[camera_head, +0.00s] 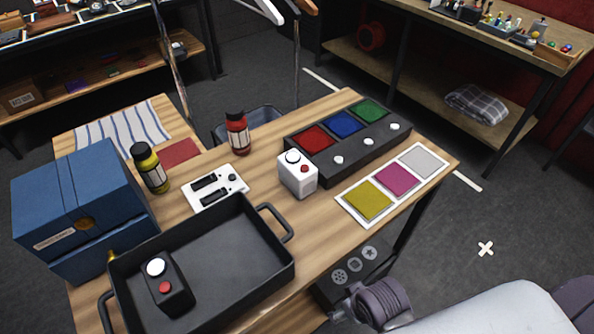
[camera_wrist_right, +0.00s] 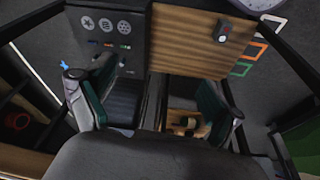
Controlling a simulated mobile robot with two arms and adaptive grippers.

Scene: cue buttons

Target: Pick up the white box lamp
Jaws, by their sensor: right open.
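The white box lamp (camera_head: 297,176) stands upright on the wooden table, with a white dome and a red button on top. It is beside the left end of the black panel, and nothing holds it. My right gripper is open and empty in the right wrist view (camera_wrist_right: 152,100), its two fingers spread wide. In the head view, my right arm comes in at the lower right, below the table's front edge and apart from the lamp. My left gripper is not in view.
A black tray (camera_head: 284,272) holds a black box lamp (camera_head: 172,287). A black panel (camera_head: 352,152) with red, blue and green pads stands behind a card (camera_head: 389,194) of coloured squares. Bottles (camera_head: 238,133) and a blue box (camera_head: 75,200) stand at the left.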

